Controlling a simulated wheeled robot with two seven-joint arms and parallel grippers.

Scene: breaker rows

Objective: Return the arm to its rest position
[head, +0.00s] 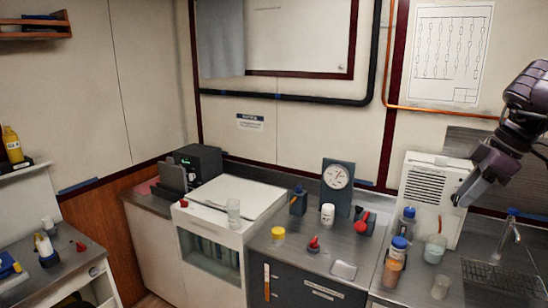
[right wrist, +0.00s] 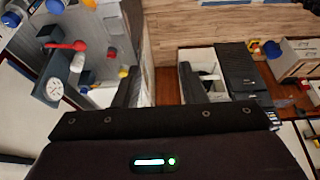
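My right arm comes in at the upper right of the head view, dark purple. Its gripper (head: 468,192) hangs in the air in front of the wall, above the right end of the counter. In the right wrist view the two dark fingers of the gripper (right wrist: 158,80) stand apart with nothing between them, so it is open and empty. It touches nothing that I can see. My left arm and gripper are in neither view.
Below the gripper is a metal counter (head: 325,255) with a dial gauge (head: 338,175), bottles and cups. A white vented unit (head: 432,185) stands near the gripper. A faucet (head: 510,228) is at the right. A white cabinet (head: 215,262) stands left of the counter.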

